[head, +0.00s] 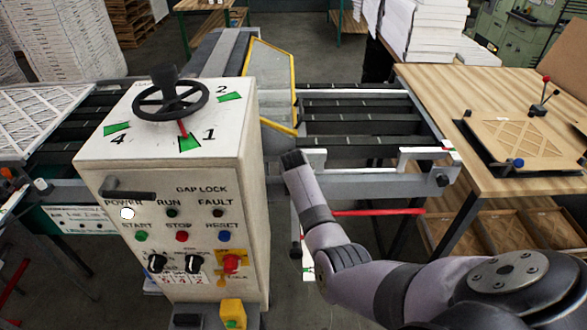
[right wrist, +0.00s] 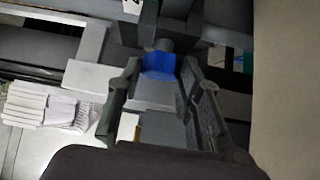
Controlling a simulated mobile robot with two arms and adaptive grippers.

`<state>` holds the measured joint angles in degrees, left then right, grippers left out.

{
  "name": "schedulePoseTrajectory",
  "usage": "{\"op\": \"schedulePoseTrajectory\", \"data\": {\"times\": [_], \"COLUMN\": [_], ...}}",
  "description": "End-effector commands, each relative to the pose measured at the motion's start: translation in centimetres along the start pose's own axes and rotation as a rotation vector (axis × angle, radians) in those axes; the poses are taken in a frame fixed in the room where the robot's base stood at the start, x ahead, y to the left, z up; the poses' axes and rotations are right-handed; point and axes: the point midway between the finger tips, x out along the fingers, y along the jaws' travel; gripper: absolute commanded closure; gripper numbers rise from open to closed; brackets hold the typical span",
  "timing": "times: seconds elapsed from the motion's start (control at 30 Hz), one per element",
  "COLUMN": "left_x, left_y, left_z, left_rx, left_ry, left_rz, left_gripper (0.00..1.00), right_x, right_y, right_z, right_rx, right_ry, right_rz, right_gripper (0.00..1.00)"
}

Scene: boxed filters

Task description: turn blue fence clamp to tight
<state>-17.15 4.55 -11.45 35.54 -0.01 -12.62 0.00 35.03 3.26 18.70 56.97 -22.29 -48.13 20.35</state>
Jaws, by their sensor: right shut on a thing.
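The blue fence clamp (right wrist: 160,64) shows as a small blue block in the right wrist view. It sits under a dark post, between the far ends of my right gripper's fingers (right wrist: 163,82). The fingers are shut on it. A grey part lies just in front of the blue, between the fingers. In the head view my right arm reaches to the pale rail beside the cabinet, and its dark end hides the clamp. Which way the clamp is turned cannot be told. My left gripper is not in view.
The control cabinet (head: 164,170) with a black handwheel (head: 170,101) stands close on the left of my right arm. A conveyor (head: 350,127) with dark slats runs behind. A wooden table (head: 480,95) at right holds a framed filter fixture (head: 525,143) with another blue knob (head: 518,162).

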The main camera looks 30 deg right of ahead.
Motion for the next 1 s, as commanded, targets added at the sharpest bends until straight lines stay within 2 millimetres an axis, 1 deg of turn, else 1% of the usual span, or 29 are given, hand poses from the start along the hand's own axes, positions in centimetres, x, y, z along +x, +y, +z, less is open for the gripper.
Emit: {"op": "schedulePoseTrajectory", "data": {"times": [0.17, 0.2, 0.5, 0.83, 1.0], "left_x": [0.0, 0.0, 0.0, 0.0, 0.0], "left_y": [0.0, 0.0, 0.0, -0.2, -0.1], "left_z": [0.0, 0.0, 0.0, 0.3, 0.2], "left_rx": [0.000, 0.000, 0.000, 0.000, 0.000], "left_ry": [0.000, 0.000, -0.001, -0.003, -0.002], "left_rz": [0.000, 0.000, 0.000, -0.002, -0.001], "left_gripper": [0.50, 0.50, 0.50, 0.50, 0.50], "right_x": [0.0, 0.0, 0.0, -0.1, -1.2], "right_y": [0.0, 0.0, 0.0, 0.0, -0.1], "right_z": [0.0, 0.0, 0.0, 0.0, 0.0], "right_rx": [0.001, 0.001, 0.000, -0.001, -0.002], "right_ry": [-0.001, -0.001, -0.001, -0.001, 0.001], "right_rz": [0.000, 0.000, 0.000, 0.000, -0.001], "right_gripper": [0.95, 0.66, 0.47, 0.47, 0.47]}}
